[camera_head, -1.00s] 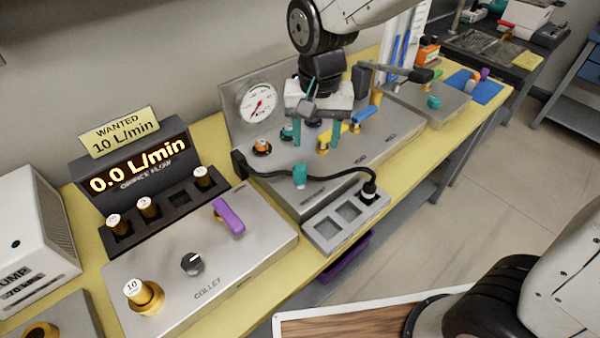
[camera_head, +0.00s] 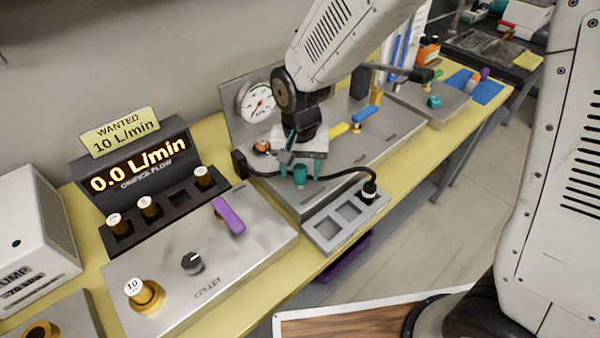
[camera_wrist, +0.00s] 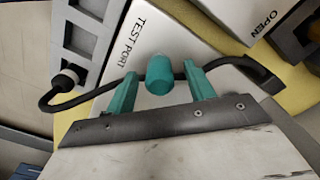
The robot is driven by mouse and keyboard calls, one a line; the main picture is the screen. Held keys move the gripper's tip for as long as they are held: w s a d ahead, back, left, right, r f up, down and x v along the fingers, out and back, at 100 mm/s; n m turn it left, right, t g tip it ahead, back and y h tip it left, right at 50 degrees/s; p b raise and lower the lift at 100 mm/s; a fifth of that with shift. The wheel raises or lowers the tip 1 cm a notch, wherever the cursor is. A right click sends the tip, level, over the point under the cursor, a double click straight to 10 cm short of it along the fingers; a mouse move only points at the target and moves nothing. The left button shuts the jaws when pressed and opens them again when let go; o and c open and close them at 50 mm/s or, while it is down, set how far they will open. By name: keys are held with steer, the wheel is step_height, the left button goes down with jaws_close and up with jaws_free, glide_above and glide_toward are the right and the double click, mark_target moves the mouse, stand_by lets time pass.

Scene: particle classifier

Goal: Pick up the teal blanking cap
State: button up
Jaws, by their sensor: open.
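The teal blanking cap (camera_head: 300,175) stands upright at the left front of the grey panel, near the black cable. In the wrist view the cap (camera_wrist: 159,74) lies between the two teal fingers, beside the TEST PORT lettering. My gripper (camera_head: 301,170) is open and sits low over the cap. Another teal piece (camera_head: 434,102) sits on the farther panel at the right.
A black cable (camera_head: 335,178) runs past the cap to a plug (camera_head: 369,189) in a grey slotted tray (camera_head: 325,233). A gauge (camera_head: 258,103) stands behind. Yellow (camera_head: 338,129) and blue (camera_head: 366,114) handles are on the panel to the right. A purple-handled valve (camera_head: 228,216) stands at left.

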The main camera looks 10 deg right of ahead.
steer(key=c, duration=0.9)
steer(key=shift+c, duration=0.2)
steer(key=shift+r, duration=0.1)
